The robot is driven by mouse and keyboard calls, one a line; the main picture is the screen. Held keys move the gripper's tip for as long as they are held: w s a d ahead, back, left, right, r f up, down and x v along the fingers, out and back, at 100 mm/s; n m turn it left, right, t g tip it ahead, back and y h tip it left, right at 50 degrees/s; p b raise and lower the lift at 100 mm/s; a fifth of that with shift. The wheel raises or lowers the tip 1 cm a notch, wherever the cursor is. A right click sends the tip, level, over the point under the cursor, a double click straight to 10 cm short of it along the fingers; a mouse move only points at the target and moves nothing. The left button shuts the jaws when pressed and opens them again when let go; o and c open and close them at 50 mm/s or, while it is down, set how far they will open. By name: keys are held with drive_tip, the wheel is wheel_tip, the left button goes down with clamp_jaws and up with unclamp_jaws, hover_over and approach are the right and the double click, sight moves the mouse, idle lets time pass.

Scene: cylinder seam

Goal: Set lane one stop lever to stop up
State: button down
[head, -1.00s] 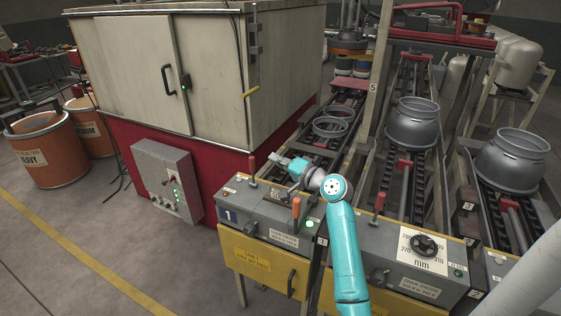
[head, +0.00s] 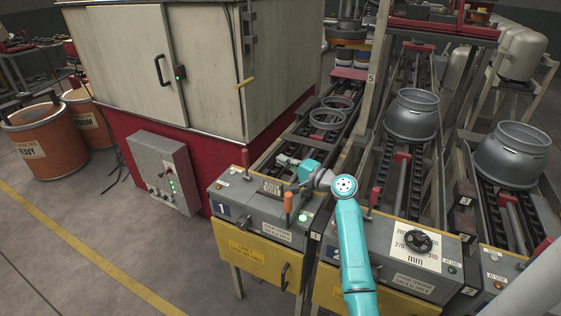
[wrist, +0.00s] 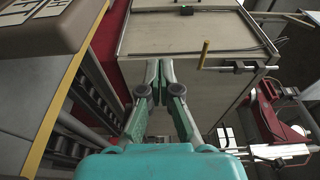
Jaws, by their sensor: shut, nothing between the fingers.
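The lane one console (head: 262,207), marked 1, stands front centre in the head view. It carries a red-handled lever (head: 245,160) at its back left, roughly upright, and an orange-handled lever (head: 288,204) at its right, also upright. I cannot read which label belongs to which lever. My gripper (head: 281,160) is shut and empty. It appears above the back of the console, right of the red lever and apart from it, pointing left in the picture. In the wrist view my gripper (wrist: 158,68) shows its fingertips together; neither lever can be made out there.
A pale cabinet (head: 120,60) on a red base stands behind and left, with a grey control box (head: 163,172). Lane two's console (head: 400,245) has a black handwheel (head: 418,241) and a red lever (head: 375,195). Rings (head: 328,117) lie on lane one's conveyor.

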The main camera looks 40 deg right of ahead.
sight(247, 157)
drive_tip(key=w+a, duration=0.5)
drive_tip(key=w, duration=0.3)
idle(0.4)
drive_tip(key=shift+s+a, duration=0.2)
drive_tip(key=shift+a, duration=0.4)
drive_tip(key=shift+s+a, duration=0.2)
drive_tip(key=shift+a, duration=0.4)
drive_tip(key=shift+d+r, duration=0.1)
drive_tip(key=shift+d, duration=0.05)
